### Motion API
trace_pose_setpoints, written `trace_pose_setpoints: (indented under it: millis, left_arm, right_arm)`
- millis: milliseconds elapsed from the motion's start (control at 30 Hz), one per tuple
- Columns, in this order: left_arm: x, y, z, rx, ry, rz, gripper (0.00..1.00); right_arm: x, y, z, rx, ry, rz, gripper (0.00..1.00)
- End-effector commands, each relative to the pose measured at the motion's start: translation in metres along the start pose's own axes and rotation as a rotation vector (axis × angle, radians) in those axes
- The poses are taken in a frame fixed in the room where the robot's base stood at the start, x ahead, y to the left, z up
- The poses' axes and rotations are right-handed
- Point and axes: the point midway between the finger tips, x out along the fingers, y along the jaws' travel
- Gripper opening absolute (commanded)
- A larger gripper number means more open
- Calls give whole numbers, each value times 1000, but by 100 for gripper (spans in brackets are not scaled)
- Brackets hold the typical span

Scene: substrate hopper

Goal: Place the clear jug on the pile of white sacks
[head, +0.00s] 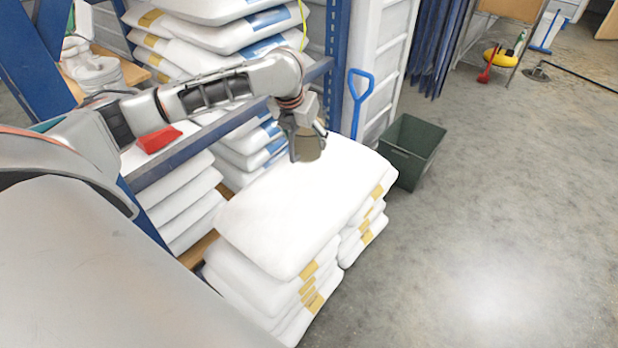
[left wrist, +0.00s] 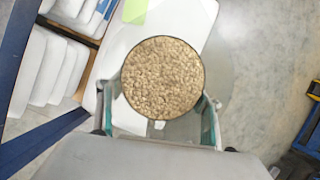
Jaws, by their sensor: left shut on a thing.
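The clear jug (head: 309,147) is full of beige grains and upright. My left gripper (head: 305,142) is shut around its sides. It is over the far part of the top sack of the white sack pile (head: 295,210); I cannot tell whether its base touches the sack. In the left wrist view the jug's round top (left wrist: 162,78) shows the grains, between the green-edged fingers. White sack surface (left wrist: 185,22) shows beneath and behind it. My right gripper is not in view.
A blue rack (head: 230,115) with stacked white sacks stands behind and left of the pile. A red object (head: 158,139) lies on its shelf. A dark green bin (head: 412,150) and blue-handled tool (head: 357,100) stand beyond the pile.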

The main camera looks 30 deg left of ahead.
Motion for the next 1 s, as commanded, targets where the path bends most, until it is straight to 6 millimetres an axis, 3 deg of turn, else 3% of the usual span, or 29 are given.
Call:
trace_pose_setpoints:
  millis: [367, 467, 700, 1000]
  left_arm:
    - [-3, 18, 18, 214, 1, -91, 29]
    - [11, 19, 12, 221, 4, -93, 29]
    - [66, 19, -13, 220, 10, -92, 29]
    - [119, 19, -35, 221, 6, -92, 29]
  right_arm:
    - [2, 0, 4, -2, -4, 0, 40]
    - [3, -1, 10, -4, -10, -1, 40]
    - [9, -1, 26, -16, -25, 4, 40]
    - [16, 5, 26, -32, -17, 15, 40]
